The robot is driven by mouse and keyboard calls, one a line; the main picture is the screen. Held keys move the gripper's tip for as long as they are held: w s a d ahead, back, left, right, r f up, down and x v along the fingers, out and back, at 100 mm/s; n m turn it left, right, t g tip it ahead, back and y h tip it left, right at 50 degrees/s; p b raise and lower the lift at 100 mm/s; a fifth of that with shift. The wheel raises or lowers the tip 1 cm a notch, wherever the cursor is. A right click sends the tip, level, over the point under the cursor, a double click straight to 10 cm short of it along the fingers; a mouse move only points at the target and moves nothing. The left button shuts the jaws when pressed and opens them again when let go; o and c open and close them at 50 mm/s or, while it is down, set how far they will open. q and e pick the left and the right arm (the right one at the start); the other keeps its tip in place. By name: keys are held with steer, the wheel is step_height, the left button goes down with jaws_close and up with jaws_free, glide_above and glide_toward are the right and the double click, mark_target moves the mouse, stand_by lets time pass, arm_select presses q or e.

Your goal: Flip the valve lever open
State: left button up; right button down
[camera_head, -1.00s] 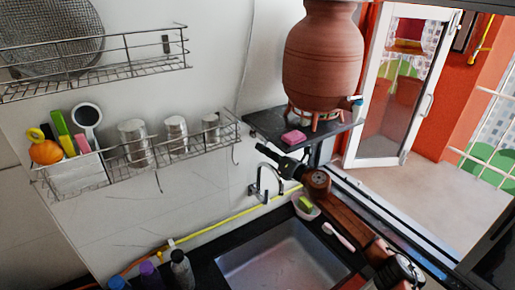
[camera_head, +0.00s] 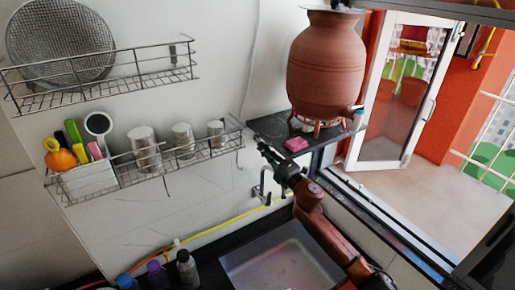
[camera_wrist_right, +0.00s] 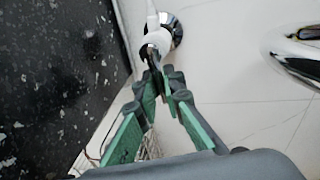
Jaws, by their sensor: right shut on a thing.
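In the right wrist view, a valve with a white body (camera_wrist_right: 155,38) and a round chrome flange (camera_wrist_right: 173,30) is mounted on the tiled wall. Its small metal lever (camera_wrist_right: 151,55) reaches down between my fingertips. My right gripper (camera_wrist_right: 160,76) has its green-padded fingers shut on the lever's end. In the head view, my right gripper (camera_head: 264,150) is at the wall, just below the left end of the black stone shelf, and my arm and gripper hide the valve. My left gripper is in neither view.
A clay pot (camera_head: 326,66) stands on the stone shelf (camera_head: 270,127) beside a pink soap (camera_head: 296,144). A chrome faucet (camera_head: 262,190) is below my gripper, above the sink (camera_head: 285,265). A wire rack (camera_head: 160,170) is left; bottles (camera_head: 187,268) stand left of the sink.

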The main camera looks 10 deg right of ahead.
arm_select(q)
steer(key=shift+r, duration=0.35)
arm_select(e)
steer(key=shift+a+r+m, duration=0.25)
steer(key=shift+r+m, duration=0.15)
steer(key=shift+m, duration=0.3)
steer(key=shift+t, duration=0.3)
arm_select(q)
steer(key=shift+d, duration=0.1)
arm_select(e)
steer(key=c, duration=2.2)
jaws_free()
steer(key=shift+a, duration=0.2)
steer(key=shift+o, duration=0.8)
steer(key=shift+a+f+h, duration=0.1)
steer(key=shift+h, duration=0.2)
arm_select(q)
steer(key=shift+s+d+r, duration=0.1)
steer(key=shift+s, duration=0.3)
arm_select(e)
steer(key=v, duration=1.1)
steer(key=shift+s, duration=0.4)
